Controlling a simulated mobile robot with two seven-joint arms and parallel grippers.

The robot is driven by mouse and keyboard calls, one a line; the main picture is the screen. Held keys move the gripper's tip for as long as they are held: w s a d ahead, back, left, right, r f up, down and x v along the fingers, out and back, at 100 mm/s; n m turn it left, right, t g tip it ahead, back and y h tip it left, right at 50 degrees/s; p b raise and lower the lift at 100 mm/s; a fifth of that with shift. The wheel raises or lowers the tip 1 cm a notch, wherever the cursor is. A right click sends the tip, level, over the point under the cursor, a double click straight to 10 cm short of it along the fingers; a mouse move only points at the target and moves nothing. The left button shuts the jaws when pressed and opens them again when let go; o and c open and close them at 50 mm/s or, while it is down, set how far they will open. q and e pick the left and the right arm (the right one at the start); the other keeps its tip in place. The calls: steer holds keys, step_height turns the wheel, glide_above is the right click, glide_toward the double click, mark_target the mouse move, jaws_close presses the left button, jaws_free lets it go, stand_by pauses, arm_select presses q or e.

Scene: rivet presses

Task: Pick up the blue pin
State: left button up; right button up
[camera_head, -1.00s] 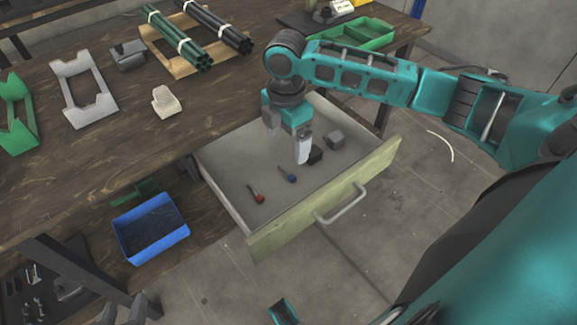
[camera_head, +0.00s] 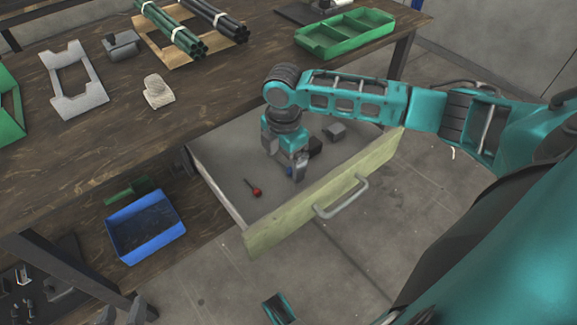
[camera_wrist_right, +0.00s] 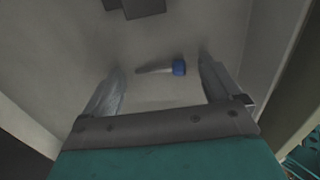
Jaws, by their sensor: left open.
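The blue pin (camera_wrist_right: 178,68) lies on the drawer floor in the right wrist view, its grey shaft pointing left. It lies between the spread fingers of my right gripper (camera_wrist_right: 162,88), not gripped. In the head view my right gripper (camera_head: 285,158) is low inside the open drawer (camera_head: 225,165), and only a bit of the pin's blue head (camera_head: 290,171) shows beside a finger.
A red pin (camera_head: 256,191) lies in the drawer left of my right gripper. A black block (camera_head: 315,147) and a grey block (camera_head: 334,131) lie behind it. The drawer front (camera_head: 290,217) with its handle (camera_head: 342,199) stands close. A blue bin (camera_head: 146,228) is below the table.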

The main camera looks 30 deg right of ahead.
steer(key=c, duration=1)
steer(key=shift+c, duration=0.2)
steer(key=shift+r, duration=0.15)
